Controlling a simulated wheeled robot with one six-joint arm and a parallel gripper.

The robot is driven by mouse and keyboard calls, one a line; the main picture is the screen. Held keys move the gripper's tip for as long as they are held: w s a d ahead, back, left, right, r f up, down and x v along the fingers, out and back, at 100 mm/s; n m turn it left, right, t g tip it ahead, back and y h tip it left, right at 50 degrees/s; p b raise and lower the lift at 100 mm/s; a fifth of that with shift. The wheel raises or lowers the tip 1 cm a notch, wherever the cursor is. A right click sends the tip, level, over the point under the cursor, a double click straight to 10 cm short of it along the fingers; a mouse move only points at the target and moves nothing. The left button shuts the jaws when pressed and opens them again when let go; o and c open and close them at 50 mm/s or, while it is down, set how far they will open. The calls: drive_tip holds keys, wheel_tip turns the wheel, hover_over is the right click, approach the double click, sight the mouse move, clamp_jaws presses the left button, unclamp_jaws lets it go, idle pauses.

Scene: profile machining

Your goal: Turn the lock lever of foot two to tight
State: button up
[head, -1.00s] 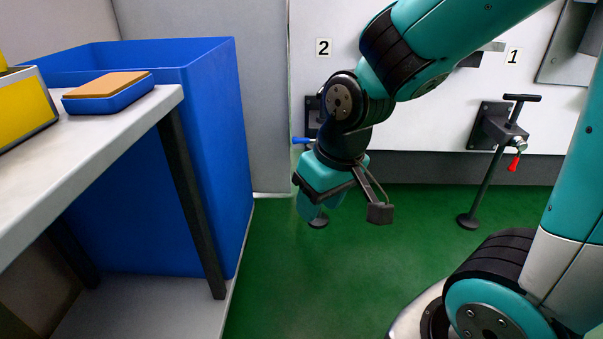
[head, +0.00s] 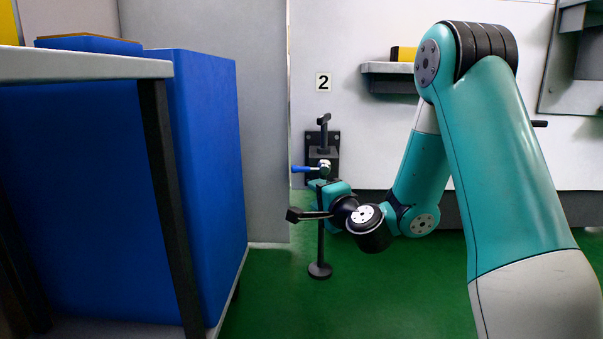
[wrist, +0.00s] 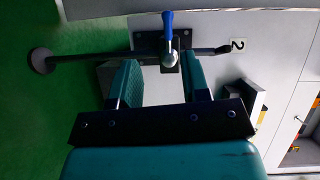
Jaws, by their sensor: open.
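Foot two (head: 320,235) is a dark upright post with a round pad on the floor, held by a dark wall bracket under the "2" sign. Its lock lever (head: 301,169) has a blue handle pointing left, about level, from a metal pivot. My gripper (wrist: 160,78) is open and empty in the wrist view, its teal fingers apart and facing the post. There, the blue lever (wrist: 168,22) points up from its pivot, beyond the gap between the fingertips and apart from them. In the head view my wrist covers part of the post, and the fingertips are hard to make out.
A blue bin (head: 208,180) and a white-topped table (head: 85,64) stand on the left. A wall shelf (head: 388,70) with a yellow-and-black object is right of the "2" sign (head: 323,82). Green floor (head: 275,290) is clear around the foot's pad.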

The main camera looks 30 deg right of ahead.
drive_tip(key=d+m+h, duration=0.2)
drive_tip(key=d, duration=0.1)
drive_tip(key=p, duration=1.3)
approach(302, 170)
drive_tip(key=x, duration=0.4)
drive_tip(key=shift+w+d+r, duration=0.15)
drive_tip(key=shift+w+r, duration=0.1)
drive_tip(key=shift+r, duration=0.05)
drive_tip(key=x, duration=0.2)
drive_tip(key=f+x, duration=0.1)
drive_tip(key=x, duration=0.2)
drive_tip(key=shift+w+d+r, duration=0.1)
drive_tip(key=shift+w+r, duration=0.05)
drive_tip(key=shift+w, duration=0.45)
clamp_jaws()
